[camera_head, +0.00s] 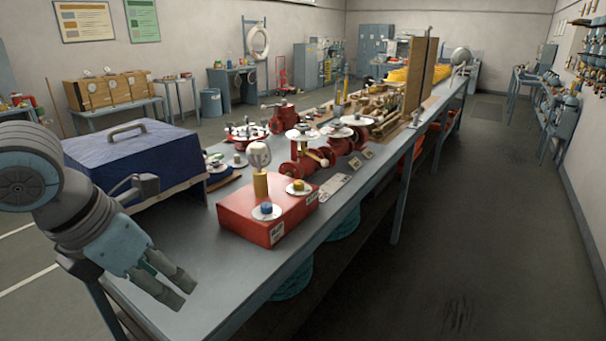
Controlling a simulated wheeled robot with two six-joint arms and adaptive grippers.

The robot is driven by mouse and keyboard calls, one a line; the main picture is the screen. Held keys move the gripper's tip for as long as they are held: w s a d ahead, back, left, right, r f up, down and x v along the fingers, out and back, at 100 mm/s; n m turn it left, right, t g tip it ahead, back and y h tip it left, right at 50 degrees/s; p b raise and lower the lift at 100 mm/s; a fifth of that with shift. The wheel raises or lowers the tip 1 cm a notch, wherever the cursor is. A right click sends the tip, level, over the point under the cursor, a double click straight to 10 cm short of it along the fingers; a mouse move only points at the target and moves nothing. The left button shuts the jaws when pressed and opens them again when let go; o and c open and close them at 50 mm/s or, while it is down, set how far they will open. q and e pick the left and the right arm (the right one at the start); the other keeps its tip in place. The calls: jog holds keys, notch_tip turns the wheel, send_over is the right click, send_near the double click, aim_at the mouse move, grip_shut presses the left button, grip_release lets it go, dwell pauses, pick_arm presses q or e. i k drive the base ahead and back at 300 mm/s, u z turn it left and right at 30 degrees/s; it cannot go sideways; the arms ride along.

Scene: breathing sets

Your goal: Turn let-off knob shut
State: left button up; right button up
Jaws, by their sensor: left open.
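A red box (262,222) stands on the near part of the long grey bench. On its top are a blue knob (267,208) on a white disc, a yellow knob (298,186) on a white disc, and a brass post (260,185) topped by a pale round head (259,154). I cannot read which knob is the let-off one, nor whether either is shut. My left gripper (181,290) is open and empty over the bench's near left end, left of and nearer than the red box, apart from it. My right gripper is out of view.
A dark blue case (130,160) with a handle stands to the left, behind my left arm. Red valves (303,158) with handwheels stand beyond the red box on the bench (237,270). The bench top before the box is bare. An open aisle runs along the right.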

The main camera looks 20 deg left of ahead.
aim_at(298, 184)
jog(key=i, duration=1.7)
